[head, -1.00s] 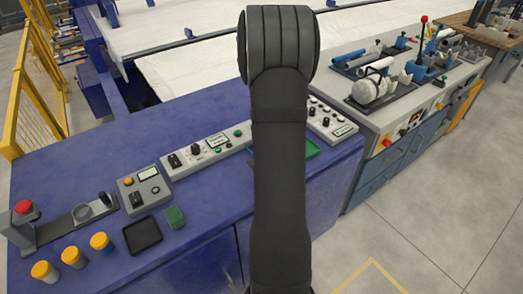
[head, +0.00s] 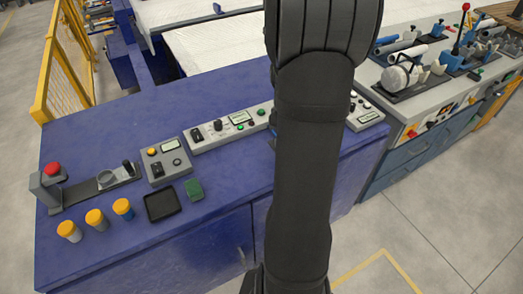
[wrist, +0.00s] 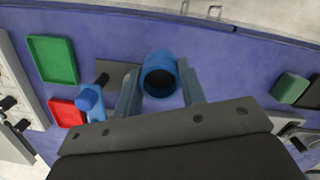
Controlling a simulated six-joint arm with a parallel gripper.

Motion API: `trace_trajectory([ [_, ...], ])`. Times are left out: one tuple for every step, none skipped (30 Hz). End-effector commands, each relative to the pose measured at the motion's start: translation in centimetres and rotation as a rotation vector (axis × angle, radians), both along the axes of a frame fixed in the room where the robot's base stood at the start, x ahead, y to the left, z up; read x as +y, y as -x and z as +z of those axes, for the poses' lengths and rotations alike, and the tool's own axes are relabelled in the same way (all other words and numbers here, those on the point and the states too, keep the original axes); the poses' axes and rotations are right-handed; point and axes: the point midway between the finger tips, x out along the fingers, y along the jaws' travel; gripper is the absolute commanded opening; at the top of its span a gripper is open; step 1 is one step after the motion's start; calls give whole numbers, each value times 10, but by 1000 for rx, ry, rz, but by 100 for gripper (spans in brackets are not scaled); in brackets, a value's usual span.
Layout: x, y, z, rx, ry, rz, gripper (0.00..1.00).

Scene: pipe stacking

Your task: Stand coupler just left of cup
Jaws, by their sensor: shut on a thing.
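In the wrist view, my gripper (wrist: 160,92) is shut on a blue ring-shaped coupler (wrist: 159,78), one finger on each side. The coupler's open end faces the camera, with the blue bench top behind it; I cannot tell whether it touches the bench. In the head view, my dark arm hides the gripper and coupler. No thing is clearly the cup. A small blue item (wrist: 90,102) stands left of the gripper in the wrist view.
In the wrist view, a green tray (wrist: 53,60), a red tray (wrist: 66,112) and a grey plate (wrist: 112,73) lie left. In the head view, three orange-lidded jars (head: 96,219), a black tray (head: 162,205) and control boxes (head: 166,162) occupy the bench's left part.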

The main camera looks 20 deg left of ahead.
Motion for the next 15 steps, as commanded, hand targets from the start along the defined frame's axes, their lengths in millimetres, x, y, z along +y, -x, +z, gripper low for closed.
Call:
trace_trajectory([
  [13, -2, -8, 3, 1, 5, 15],
  [20, -3, -12, 3, 1, 7, 15],
  [29, -4, -18, 3, 1, 6, 15],
  [36, -5, -23, 3, 1, 6, 15],
  [43, -7, -27, 3, 1, 6, 15],
  [52, -8, -32, 3, 1, 6, 15],
  [58, -9, -36, 2, 1, 5, 15],
  [64, -10, -40, 2, 1, 5, 15],
  [72, -11, -44, 1, 1, 5, 15],
  [76, -12, -47, 1, 1, 4, 15],
  [80, -13, -49, 1, 1, 3, 15],
  [85, -14, -52, 1, 1, 3, 15],
  [88, -14, -54, 1, 1, 3, 15],
  [90, -15, -55, 1, 1, 2, 15],
  [92, -15, -56, 0, 1, 1, 15],
])
